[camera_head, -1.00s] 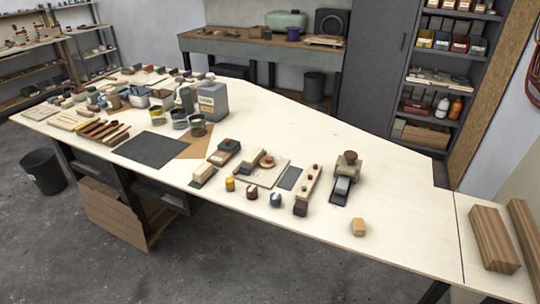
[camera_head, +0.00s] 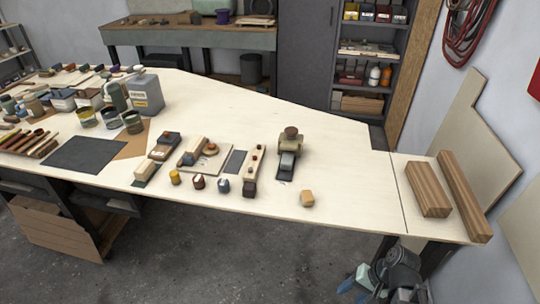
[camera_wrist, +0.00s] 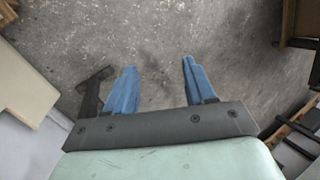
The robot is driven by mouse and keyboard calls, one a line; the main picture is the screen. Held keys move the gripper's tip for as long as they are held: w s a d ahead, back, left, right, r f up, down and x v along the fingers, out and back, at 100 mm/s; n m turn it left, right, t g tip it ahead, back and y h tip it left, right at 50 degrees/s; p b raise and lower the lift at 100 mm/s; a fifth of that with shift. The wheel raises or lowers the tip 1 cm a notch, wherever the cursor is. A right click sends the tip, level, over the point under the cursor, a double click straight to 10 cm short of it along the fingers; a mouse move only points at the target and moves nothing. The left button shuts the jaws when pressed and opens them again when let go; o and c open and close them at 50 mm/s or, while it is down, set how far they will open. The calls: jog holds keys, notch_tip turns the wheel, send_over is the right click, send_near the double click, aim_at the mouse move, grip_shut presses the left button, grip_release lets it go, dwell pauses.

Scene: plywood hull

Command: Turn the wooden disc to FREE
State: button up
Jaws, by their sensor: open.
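A small round brown wooden disc (camera_head: 210,149) sits on a pale board (camera_head: 218,165) on the plywood workbench, beside a light wooden block (camera_head: 192,147). It is too small to read any marking or tell which way it is turned. My gripper (camera_head: 354,290) is at the bottom right of the head view, below the bench's front edge and well away from the disc. In the wrist view its two blue fingers (camera_wrist: 159,68) are apart, with nothing between them, over the grey concrete floor. The disc is not in the wrist view.
The workbench (camera_head: 340,190) lies between my gripper and the disc. Near the board stand small coloured pieces, a knobbed wooden bar (camera_head: 253,165) and a device with a brown knob (camera_head: 290,145).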

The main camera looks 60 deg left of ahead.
jog(key=s+a+r+n+g+y, duration=0.1)
jog(key=s+a+r+n, duration=0.2)
jog(key=s+a+r, duration=0.55)
jog(key=s+a+r+n, duration=0.2)
jog(key=s+a+r, duration=0.4)
jog(key=a+r, duration=0.5)
jog(key=n+t, duration=0.4)
jog(key=n, duration=0.4)
send_near(211, 145)
jog(key=shift+t+y, duration=0.3)
jog(key=x, duration=0.7)
jog(key=shift+s+f, duration=0.15)
jog(key=shift+f, duration=0.3)
grip_shut()
